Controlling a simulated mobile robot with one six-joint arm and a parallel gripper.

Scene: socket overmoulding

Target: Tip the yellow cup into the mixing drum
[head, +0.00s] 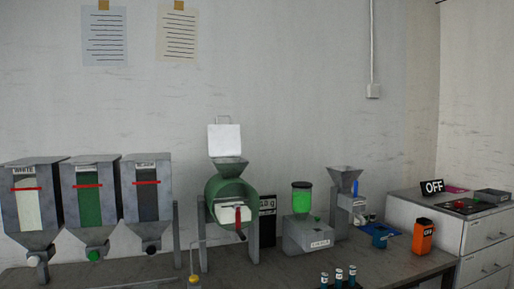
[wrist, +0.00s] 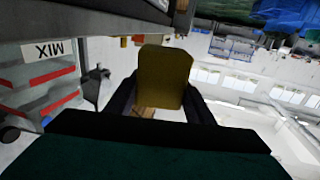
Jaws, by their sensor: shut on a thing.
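The yellow cup (wrist: 165,78) is between the two dark fingers of my gripper (wrist: 160,88) in the wrist view. The gripper is shut on it. The cup's inside and contents cannot be made out. The mixing drum (head: 222,188) is green and stands on a grey frame on the bench in the head view. A grey funnel tops it, with a pale lid raised above, and a red handle is at its front. My gripper does not show clearly in the head view, so its distance from the drum cannot be told.
Hoppers marked white, green and black (head: 148,190) stand left of the drum. A machine with a green jar (head: 302,199) and a grey funnel machine (head: 344,180) stand right. An orange container (head: 423,235) is near the bench's right end. A MIX sign (wrist: 42,49) appears upside down.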

